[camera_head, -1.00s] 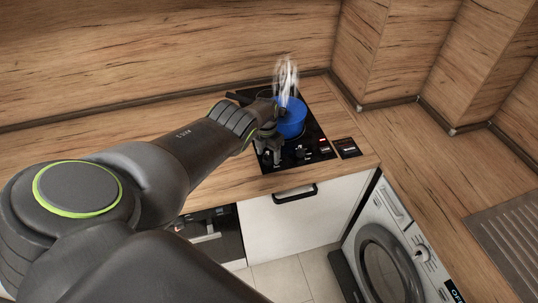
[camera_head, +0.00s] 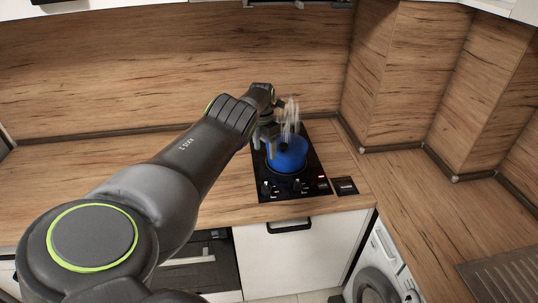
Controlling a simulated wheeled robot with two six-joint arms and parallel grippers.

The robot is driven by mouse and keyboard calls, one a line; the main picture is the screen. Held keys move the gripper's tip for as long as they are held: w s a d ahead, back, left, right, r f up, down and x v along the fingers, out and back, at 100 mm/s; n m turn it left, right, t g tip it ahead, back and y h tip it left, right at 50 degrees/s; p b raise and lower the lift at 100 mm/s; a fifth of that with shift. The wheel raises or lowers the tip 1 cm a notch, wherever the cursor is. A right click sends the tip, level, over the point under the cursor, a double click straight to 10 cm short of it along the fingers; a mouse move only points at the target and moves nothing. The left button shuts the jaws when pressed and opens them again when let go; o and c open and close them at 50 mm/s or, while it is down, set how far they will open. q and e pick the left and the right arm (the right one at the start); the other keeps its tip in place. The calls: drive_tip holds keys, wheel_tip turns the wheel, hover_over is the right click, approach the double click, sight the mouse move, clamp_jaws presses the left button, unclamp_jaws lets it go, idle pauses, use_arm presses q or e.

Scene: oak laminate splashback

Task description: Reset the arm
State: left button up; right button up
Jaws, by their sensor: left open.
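My left arm reaches in from the left over the counter. Its gripper (camera_head: 271,128) is open, just above and at the left side of a blue pot (camera_head: 288,155). The pot stands on a black cooktop (camera_head: 293,186), and whitish steam rises from it. The fingers are small and partly hidden by the wrist, so I cannot tell whether they touch the pot. My right gripper is not in view.
The wooden counter (camera_head: 351,155) has free room to the right of the cooktop. A wood splashback (camera_head: 180,70) stands behind. A white drawer front with a black handle (camera_head: 289,227) and a washing machine (camera_head: 377,283) are below. A ridged drainer (camera_head: 505,275) lies at the lower right.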

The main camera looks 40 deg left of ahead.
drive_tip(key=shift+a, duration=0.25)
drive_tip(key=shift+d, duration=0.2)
